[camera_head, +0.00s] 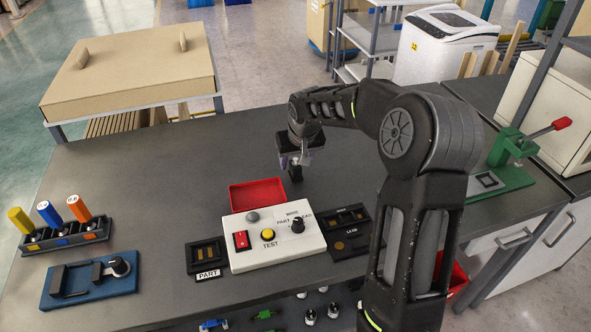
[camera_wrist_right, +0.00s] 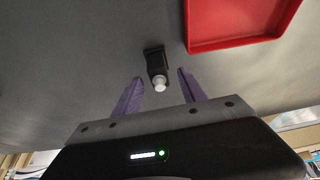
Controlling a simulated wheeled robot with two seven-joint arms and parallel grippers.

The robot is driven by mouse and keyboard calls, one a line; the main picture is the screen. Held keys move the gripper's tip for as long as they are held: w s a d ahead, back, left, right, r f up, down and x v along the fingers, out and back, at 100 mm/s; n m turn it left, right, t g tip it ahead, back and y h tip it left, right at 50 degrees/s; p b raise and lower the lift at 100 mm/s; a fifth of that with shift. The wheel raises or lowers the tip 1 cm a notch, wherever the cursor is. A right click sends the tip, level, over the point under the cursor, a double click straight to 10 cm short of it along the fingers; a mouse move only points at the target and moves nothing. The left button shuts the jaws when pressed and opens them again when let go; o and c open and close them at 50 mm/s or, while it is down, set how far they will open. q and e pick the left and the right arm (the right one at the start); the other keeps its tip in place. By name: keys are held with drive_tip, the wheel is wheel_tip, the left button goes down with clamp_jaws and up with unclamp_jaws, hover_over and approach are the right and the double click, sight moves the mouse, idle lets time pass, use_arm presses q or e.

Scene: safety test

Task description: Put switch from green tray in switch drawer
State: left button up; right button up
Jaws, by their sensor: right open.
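A small black switch (camera_wrist_right: 155,66) with a pale rounded tip lies on the grey table in the right wrist view, outside the red tray. My right gripper (camera_wrist_right: 158,92) is open, with its purple fingers on either side of the switch's tip. I cannot tell whether they touch it. In the head view my right gripper (camera_head: 294,160) is low over the table, behind the red tray, with the dark switch (camera_head: 296,173) just below it. No green tray shows, and I cannot tell which drawer is the switch drawer. My left gripper is not in view.
A red tray (camera_head: 257,184) stands behind the white test box (camera_head: 270,240). Dark fixtures flank the box. A blue fixture (camera_head: 90,280) and a rack of coloured handles (camera_head: 65,237) are at left. A green press (camera_head: 510,160) is at right. The table's back left is clear.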

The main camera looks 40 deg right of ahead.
drive_tip(key=shift+c, duration=0.3)
clamp_jaws()
idle(0.4)
